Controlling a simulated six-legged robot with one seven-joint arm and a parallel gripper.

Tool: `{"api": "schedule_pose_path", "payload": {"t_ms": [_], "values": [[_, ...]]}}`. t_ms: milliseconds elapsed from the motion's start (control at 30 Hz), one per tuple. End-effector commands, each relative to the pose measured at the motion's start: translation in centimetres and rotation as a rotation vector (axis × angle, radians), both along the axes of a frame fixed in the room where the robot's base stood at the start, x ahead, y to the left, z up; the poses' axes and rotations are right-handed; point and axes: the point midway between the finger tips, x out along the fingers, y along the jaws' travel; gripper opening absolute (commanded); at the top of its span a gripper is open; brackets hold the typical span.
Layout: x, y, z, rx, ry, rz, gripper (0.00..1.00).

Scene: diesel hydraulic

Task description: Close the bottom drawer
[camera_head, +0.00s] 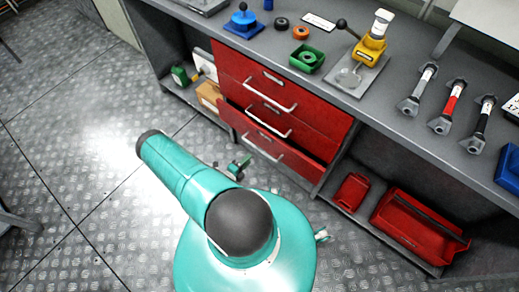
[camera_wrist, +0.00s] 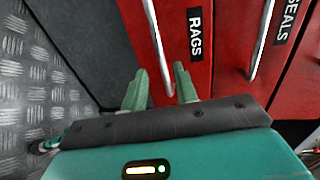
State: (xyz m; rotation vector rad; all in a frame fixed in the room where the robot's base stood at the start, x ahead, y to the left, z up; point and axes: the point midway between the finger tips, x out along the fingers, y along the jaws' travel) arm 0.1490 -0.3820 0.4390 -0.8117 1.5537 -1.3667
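The red bottom drawer (camera_head: 298,166) in the head view stands partly pulled out, with a dark gap above its front. Its pale bar handle (camera_head: 263,148) runs along the front. In the wrist view, a red drawer front labelled RAGS (camera_wrist: 196,38) with a metal handle (camera_wrist: 156,42) lies just beyond my fingers. My gripper (camera_wrist: 160,88) is open and empty, its two green fingers apart, pointing at this front near the handle. In the head view my gripper (camera_head: 238,165) is small and low, in front of the bottom drawer. I cannot tell whether the fingers touch it.
Two more red drawers are above; one labelled SEALS (camera_wrist: 288,22) shows beside RAGS. The grey workbench (camera_head: 330,95) holds tools and parts. A red toolbox (camera_head: 415,228) and red can (camera_head: 352,192) sit on the lower shelf at right. Metal floor (camera_head: 70,130) at left is mostly clear.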

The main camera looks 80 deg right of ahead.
Motion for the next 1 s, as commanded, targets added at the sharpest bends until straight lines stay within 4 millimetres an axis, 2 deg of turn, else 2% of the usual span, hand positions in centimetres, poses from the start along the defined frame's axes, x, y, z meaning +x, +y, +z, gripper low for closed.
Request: {"api": "schedule_pose_path", "payload": {"t_ms": [100, 400, 600, 867, 1000], "values": [[-1.1, -2.2, -0.5, -0.001, -0.001, -0.004, 0.29], [-3.4, -7.1, -1.6, 0.001, -0.001, 0.0, 0.29], [-4.0, -8.7, -1.9, 0.0, -0.002, 0.003, 0.29], [-4.0, -8.8, -1.9, -0.001, -0.002, 0.005, 0.29], [-4.0, -8.8, -1.9, 0.0, -0.001, 0.005, 0.04]]}}
